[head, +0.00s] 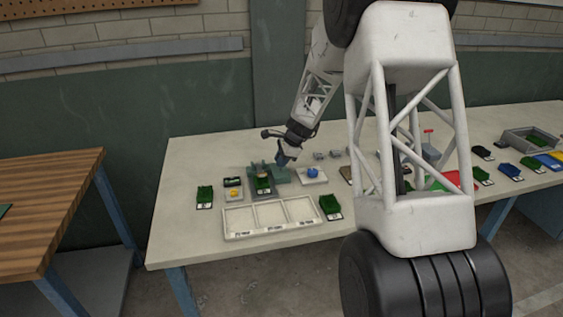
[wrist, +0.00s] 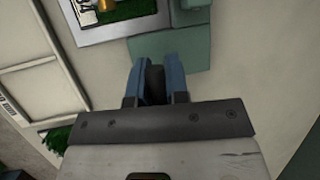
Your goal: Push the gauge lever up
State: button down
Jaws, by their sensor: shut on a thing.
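The teal gauge (head: 281,175) stands on the bench behind the tray, with a green turf piece (head: 263,184) on a grey plate at its front left. My gripper (head: 284,161) is at the gauge's upper part. In the wrist view, the teal gauge body (wrist: 170,47) lies just beyond my blue fingertips (wrist: 154,80). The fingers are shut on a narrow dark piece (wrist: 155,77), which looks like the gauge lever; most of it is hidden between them. I cannot tell the lever's height.
A white three-compartment tray (head: 226,237) lies in front. Turf samples (head: 204,197) (head: 330,207) lie on both sides. The bench's left end is clear.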

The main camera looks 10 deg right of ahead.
jog(key=w+g, duration=0.2)
jog(key=g, duration=0.1)
jog(key=shift+w+r+m, duration=0.1)
jog(key=shift+w+m, duration=0.05)
jog(key=shift+m, duration=0.15)
jog(key=w+g, duration=0.2)
jog(key=g, duration=0.1)
jog(key=shift+f+m+g, duration=0.2)
jog(key=shift+m+g, duration=0.1)
jog(key=shift+m, duration=0.1)
jog(key=shift+w+g, duration=0.15)
jog(key=shift+g, duration=0.25)
jog(key=shift+w+f, duration=0.25)
jog(key=shift+w, duration=0.1)
jog(key=c, duration=1.1)
grip_release()
jog(key=shift+w, duration=0.1)
